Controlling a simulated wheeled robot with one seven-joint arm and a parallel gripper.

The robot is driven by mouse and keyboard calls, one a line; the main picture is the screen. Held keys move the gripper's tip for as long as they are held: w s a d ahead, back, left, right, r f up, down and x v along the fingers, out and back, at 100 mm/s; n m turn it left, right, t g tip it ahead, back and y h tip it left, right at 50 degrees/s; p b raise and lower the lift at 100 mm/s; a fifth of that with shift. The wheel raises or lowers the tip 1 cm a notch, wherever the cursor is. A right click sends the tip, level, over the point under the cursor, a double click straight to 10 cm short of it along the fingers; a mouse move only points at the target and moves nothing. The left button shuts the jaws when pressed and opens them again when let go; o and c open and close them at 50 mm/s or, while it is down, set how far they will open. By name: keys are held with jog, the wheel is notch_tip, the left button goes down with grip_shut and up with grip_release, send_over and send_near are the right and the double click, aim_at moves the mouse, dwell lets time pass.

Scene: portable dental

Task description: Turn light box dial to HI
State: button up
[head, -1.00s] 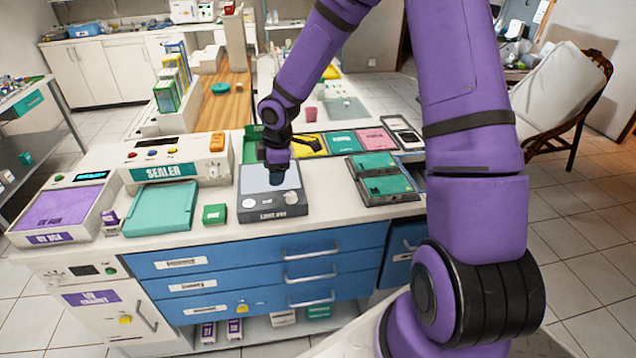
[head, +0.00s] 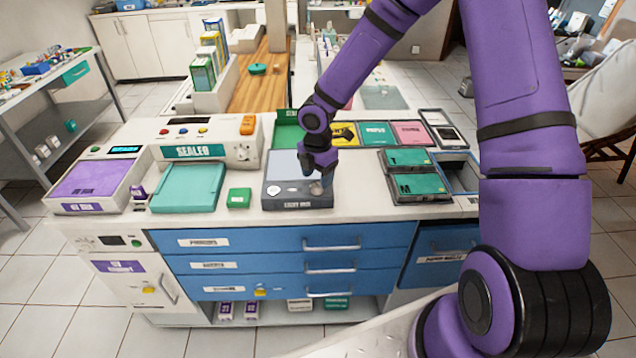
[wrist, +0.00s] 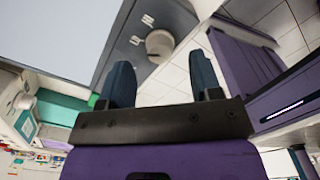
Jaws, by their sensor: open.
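The light box (head: 297,204) is a dark grey unit with a pale panel, on the white counter in the middle of the head view. It has a round knob (head: 273,190) at its front left. My gripper (head: 318,178) is over its front right corner and partly hides the dial there. In the wrist view the round off-white dial (wrist: 160,42) sits on the dark face of the light box, with small white labels beside it that are too small to read. My open gripper (wrist: 162,82) has its two dark fingers apart, one to each side of the dial's line, short of it and empty between.
A teal sealer (head: 187,188) and a purple-topped box (head: 90,185) stand to the left, with a small green block (head: 239,198) near the light box. Dark cases with green tops (head: 420,184) lie to the right. Blue drawers (head: 290,262) are below the counter edge.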

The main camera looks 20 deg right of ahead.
aim_at(317, 184)
jog(key=shift+f, duration=1.55)
jog(key=c, duration=0.9)
jog(key=shift+a, duration=0.1)
jog(key=m, duration=0.5)
jog(key=shift+r+m, duration=0.1)
jog(key=shift+m, duration=0.2)
jog(key=m, duration=0.6)
jog(key=shift+m, duration=0.3)
